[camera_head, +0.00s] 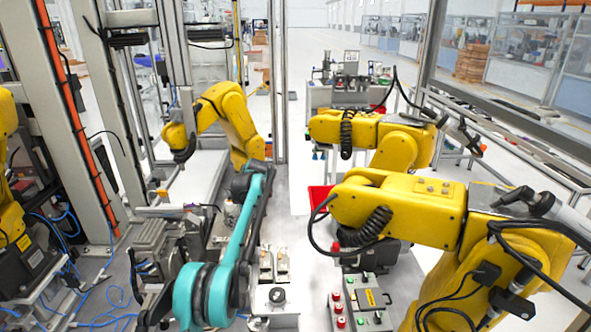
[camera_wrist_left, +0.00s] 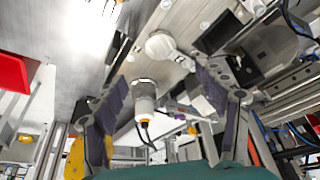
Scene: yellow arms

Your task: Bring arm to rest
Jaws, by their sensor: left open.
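My left arm, with teal and black links (camera_head: 238,235), rises from the bottom of the head view toward the middle. Its far end is near a yellow robot arm (camera_head: 238,120), and I cannot make out its fingers there. In the left wrist view my left gripper (camera_wrist_left: 160,80) has its two dark fingers spread wide, with nothing held between them. A white cylindrical fitting (camera_wrist_left: 145,100) shows between the fingers in the picture; its distance is unclear. My right gripper is not in view.
Two more yellow robot arms (camera_head: 375,135) (camera_head: 410,210) reach in from the right. A red tray (camera_head: 320,198) lies between them and my arm. A control box with red buttons (camera_head: 365,300) stands low at right. A grey post (camera_head: 80,120) with an orange strip is at left.

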